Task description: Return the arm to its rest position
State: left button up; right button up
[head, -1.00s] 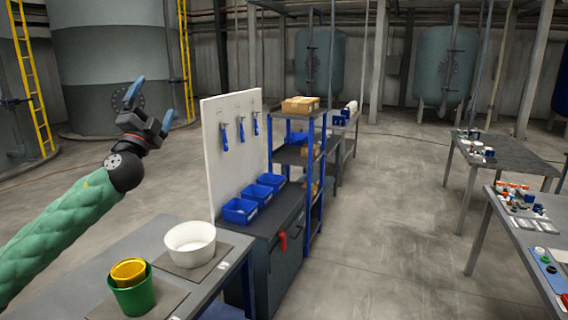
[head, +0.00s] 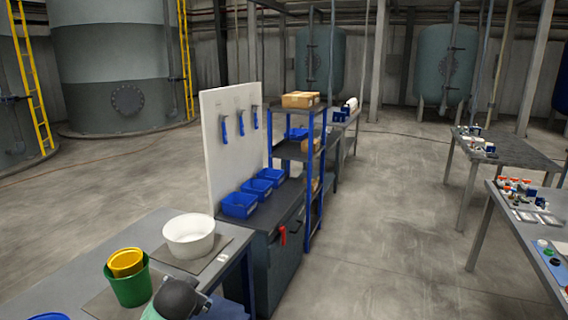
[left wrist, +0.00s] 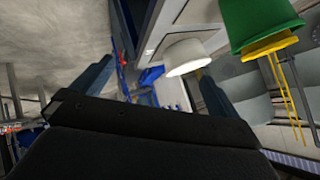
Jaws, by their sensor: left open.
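My left arm shows in the head view only as a dark joint and a bit of green sleeve at the bottom edge, in front of the green bucket (head: 132,287). My left gripper is out of the head view. In the left wrist view my left gripper (left wrist: 156,72) is open, its two dark blue fingers wide apart with nothing held between them. Beyond the fingers that view shows, upside down, the white tub (left wrist: 186,54) and the green bucket (left wrist: 262,22). My right gripper is in neither view.
The near bench (head: 95,262) holds the green bucket with a yellow bucket (head: 126,262) in it and a white tub (head: 189,236). A white tool board (head: 220,170) and blue bins (head: 240,204) stand behind. Open floor (head: 390,230) lies to the right.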

pick_arm(q)
jog(key=s+d+f+n+g+h+b, duration=0.1)
jog(key=s+d+f+g, duration=0.1)
jog(key=s+f, duration=1)
jog(key=s+d+f+n+g+h+b, duration=0.1)
jog(key=s+d+f, duration=0.4)
jog(key=s+f, duration=0.7)
jog(key=s+d+f+g+h+b, duration=0.1)
jog(key=s+f+g, duration=0.4)
jog(key=s+f, duration=0.8)
jog(key=shift+s+d+n+b, duration=0.4)
jog(key=shift+s+d+b, duration=0.45)
jog(key=shift+s+d, duration=0.25)
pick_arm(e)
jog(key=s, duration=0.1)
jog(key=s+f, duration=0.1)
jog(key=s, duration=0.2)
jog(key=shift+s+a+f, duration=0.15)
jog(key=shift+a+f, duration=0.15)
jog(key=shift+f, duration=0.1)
pick_arm(q)
jog(key=shift+w, duration=0.1)
